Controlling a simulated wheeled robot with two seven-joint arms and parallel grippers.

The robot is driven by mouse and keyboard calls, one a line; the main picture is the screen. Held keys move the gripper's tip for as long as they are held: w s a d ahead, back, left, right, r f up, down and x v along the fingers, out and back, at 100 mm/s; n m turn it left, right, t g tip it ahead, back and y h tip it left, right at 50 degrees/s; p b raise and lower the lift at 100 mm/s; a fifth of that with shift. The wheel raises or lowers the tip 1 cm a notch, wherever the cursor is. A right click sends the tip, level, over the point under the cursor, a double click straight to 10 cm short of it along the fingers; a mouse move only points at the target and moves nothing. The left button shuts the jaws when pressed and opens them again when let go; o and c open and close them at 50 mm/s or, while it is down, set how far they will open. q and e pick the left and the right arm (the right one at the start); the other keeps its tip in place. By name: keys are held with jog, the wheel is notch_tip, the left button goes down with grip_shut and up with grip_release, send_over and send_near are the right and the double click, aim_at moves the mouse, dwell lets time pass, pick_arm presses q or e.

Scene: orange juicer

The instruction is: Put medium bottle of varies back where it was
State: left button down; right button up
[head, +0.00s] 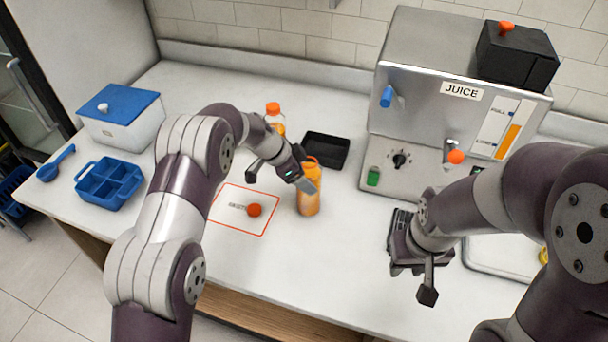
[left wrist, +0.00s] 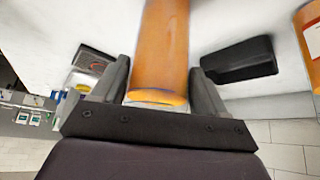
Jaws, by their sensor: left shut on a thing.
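An orange-filled bottle with an orange cap (head: 309,198) is upright at the middle of the counter, right of the red-outlined mat. My left gripper (head: 304,184) is shut on it from the left. In the left wrist view the bottle (left wrist: 160,50) runs between the two fingers. Whether its base touches the counter is hard to tell. A second bottle with an orange cap (head: 274,112) stands behind, partly hidden by my left arm; an orange bottle with a pale label (left wrist: 310,45) shows at the wrist view's right edge. My right gripper (head: 408,256) is before the juicer, its fingers unclear.
A black tray (head: 340,150) lies just behind the held bottle. The steel juicer (head: 420,110) stands right. A blue divided caddy (head: 110,190) and blue-lidded box (head: 125,125) are left. The front counter middle is clear.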

pick_arm(q)
jog(key=shift+c, duration=0.2)
grip_release()
jog(key=shift+f, duration=0.1)
jog(key=b+v, duration=0.1)
jog(key=v, duration=1.1)
jog(key=s+a+f+n+y, duration=0.1)
jog(key=s+a+n+y, duration=0.1)
jog(key=s+n, duration=0.3)
jog(key=s+a+f+n+y, duration=0.1)
jog(key=s+a+n, duration=0.3)
jog(key=s, duration=0.9)
jog(key=s+a+f+n+y, duration=0.1)
jog(key=s+a+n+y, duration=0.2)
jog(key=s, duration=0.6)
jog(key=a+n, duration=0.2)
jog(key=shift+n, duration=0.3)
